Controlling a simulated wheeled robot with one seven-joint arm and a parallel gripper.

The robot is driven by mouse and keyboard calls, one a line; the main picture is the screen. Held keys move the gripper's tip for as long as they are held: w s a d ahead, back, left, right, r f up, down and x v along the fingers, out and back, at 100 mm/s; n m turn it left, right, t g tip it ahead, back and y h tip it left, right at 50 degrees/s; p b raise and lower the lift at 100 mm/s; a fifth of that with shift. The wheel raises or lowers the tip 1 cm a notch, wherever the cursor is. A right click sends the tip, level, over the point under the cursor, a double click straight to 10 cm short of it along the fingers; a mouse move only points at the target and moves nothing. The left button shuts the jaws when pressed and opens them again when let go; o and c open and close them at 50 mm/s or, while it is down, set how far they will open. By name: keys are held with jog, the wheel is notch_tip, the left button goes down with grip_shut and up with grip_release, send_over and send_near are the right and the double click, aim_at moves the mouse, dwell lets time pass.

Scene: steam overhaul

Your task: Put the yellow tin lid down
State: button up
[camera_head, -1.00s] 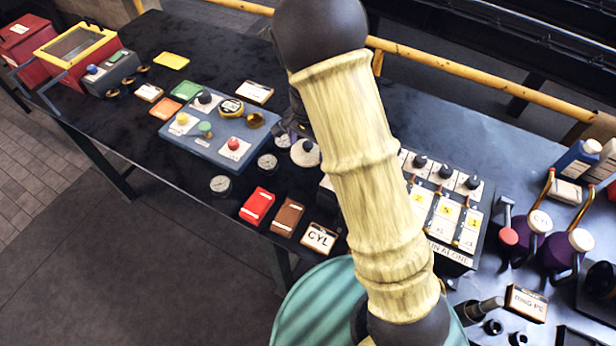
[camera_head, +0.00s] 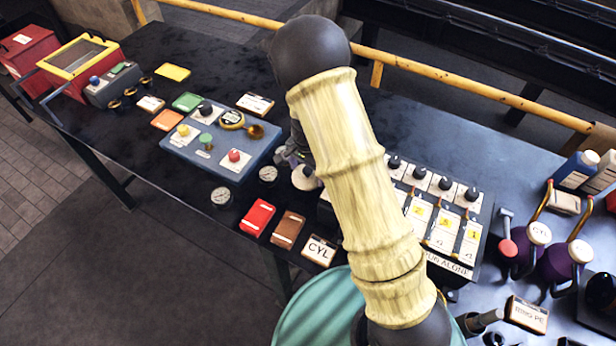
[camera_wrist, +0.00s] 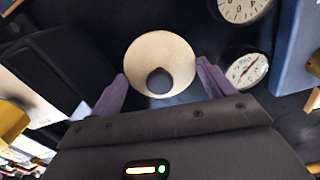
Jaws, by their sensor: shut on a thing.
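My gripper (camera_wrist: 162,78) is shut on a round, pale cream lid (camera_wrist: 160,45) with a dark knob; one finger is on each side of it in the wrist view. I take this as the task's lid, though it looks cream rather than strongly yellow. In the head view the lid (camera_head: 303,183) shows just below my gripper (camera_head: 291,153), partly hidden by my arm. It is over the workbench (camera_head: 235,60), near the two gauges. I cannot tell whether it touches the bench top.
Two gauges (camera_head: 221,196) (camera_head: 268,174) lie left of the lid. A blue panel (camera_head: 185,150) with buttons is behind them. Red (camera_head: 257,216) and brown (camera_head: 288,229) blocks and a CYL plate (camera_head: 319,250) line the front edge. A switch box (camera_head: 455,268) stands right.

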aim_at(308, 178)
jog(key=shift+s+d+f, duration=0.1)
jog(key=shift+d+f, duration=0.1)
jog(key=shift+f, duration=0.25)
jog(key=f, duration=0.3)
jog(key=shift+a+p, duration=0.3)
jog(key=shift+p, duration=0.05)
jog(key=shift+s+r, duration=0.1)
jog(key=shift+s, duration=0.05)
jog(key=shift+d, duration=0.1)
jog(key=o, duration=0.9)
